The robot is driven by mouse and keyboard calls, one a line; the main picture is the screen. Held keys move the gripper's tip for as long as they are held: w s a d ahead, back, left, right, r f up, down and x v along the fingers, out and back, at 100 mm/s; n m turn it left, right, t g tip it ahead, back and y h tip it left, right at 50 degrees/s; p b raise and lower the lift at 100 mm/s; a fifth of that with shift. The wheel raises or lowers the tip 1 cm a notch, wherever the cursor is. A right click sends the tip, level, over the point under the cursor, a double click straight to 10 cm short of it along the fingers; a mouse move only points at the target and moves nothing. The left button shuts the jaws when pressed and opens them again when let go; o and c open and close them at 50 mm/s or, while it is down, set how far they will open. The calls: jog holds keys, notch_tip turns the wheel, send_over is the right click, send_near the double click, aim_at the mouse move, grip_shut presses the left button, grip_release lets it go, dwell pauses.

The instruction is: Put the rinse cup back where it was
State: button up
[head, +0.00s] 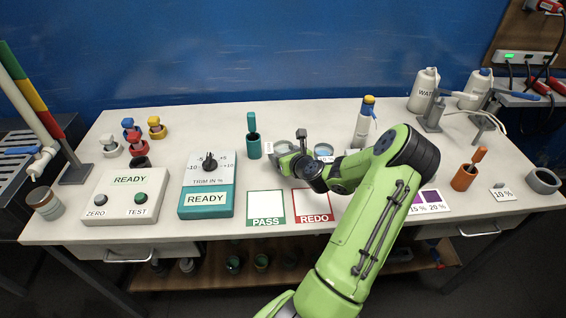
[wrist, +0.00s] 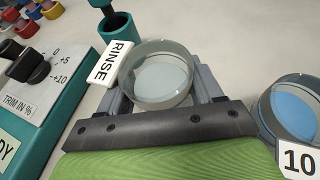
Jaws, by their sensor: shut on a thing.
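The rinse cup (wrist: 157,75) is a round clear glass dish with a little pale blue liquid, in the upper middle of the wrist view. My gripper (wrist: 160,84) is shut on it, with one grey finger on each side of the glass. The white RINSE label (wrist: 115,63) is right beside the cup on its left. In the head view the cup (head: 283,146) shows just beyond my gripper (head: 288,156), partly hidden by it. The cup looks level and at or near the table top; I cannot tell whether it touches.
A dish of blue liquid (wrist: 296,108) with a 10 label (wrist: 299,162) is close on the right. A teal holder (head: 253,148) stands on the left. The PASS card (head: 266,205), REDO card (head: 312,206) and trim box (head: 207,186) lie nearer the front. A wash bottle (head: 362,125) stands behind.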

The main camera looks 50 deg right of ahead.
jog(key=shift+f+b, duration=0.3)
jog(key=shift+f, duration=0.95)
jog(key=o, duration=1.3)
jog(key=shift+s, duration=0.1)
